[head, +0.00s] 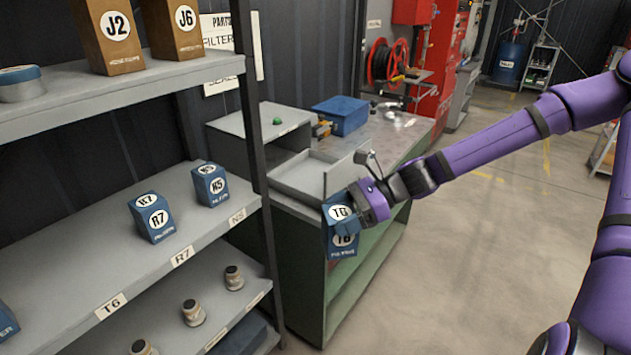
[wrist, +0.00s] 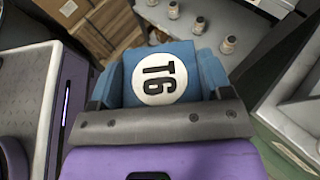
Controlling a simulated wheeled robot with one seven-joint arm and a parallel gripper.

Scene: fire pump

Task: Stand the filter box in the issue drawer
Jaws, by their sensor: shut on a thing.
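The blue filter box (head: 343,246) marked T6 is held in my gripper (head: 350,222), in front of the bench's near end. In the wrist view the box (wrist: 176,62) shows its round T6 label between my two fingers, which press on its sides. The issue drawer (head: 302,173) appears to be the open grey tray pulled out of the cabinet on the bench. It looks empty, though its right end is partly hidden by its raised front panel. The box is outside the drawer, to its right and lower in the head view, and apart from it.
A shelf (head: 120,254) at left holds blue boxes R7 (head: 152,218) and N5 (head: 210,185); its T6 place looks bare. Its dark post (head: 252,120) stands near the bench. A blue bin (head: 340,115) sits behind the drawer.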

